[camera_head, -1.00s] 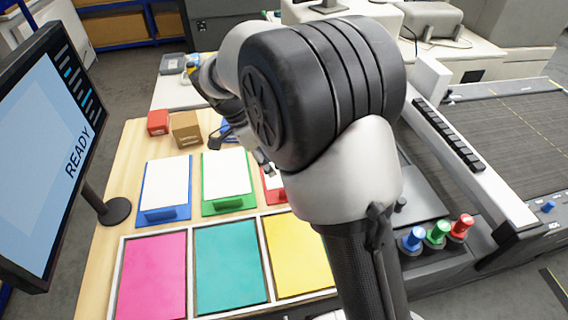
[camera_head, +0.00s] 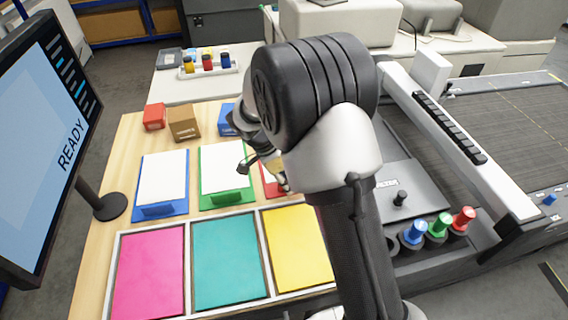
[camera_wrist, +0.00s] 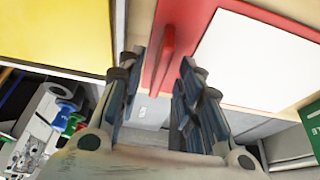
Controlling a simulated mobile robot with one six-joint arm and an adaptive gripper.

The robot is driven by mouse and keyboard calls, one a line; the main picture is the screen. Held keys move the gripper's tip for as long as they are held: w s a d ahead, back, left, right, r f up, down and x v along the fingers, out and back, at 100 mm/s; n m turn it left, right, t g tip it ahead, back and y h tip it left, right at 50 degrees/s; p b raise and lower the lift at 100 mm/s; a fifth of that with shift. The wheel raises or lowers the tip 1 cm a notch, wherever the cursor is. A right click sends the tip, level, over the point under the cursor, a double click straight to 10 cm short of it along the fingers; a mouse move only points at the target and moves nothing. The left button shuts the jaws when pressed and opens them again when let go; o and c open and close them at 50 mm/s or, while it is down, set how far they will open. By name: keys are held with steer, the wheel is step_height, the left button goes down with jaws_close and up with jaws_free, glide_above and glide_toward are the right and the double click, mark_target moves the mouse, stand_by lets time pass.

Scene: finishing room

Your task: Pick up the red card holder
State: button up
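The red card holder (camera_head: 272,190) lies on the wooden table at the right end of the row of holders, largely hidden by my arm in the head view. In the wrist view it is a flat red plate with a white card and a raised red lip (camera_wrist: 168,45). My gripper (camera_wrist: 160,68) is open, one finger on each side of the lip in the picture. I see no finger closed on the lip; the height gap is hard to judge.
Green (camera_head: 226,199) and blue (camera_head: 160,212) card holders stand to the left. A white-framed tray (camera_head: 190,280) with pink, teal and yellow panels lies in front. Small red (camera_head: 154,117) and brown (camera_head: 184,122) boxes are behind. A monitor (camera_head: 45,140) stands at left.

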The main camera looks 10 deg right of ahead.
steer(key=shift+f, duration=0.1)
steer(key=shift+c, duration=0.3)
jaws_close()
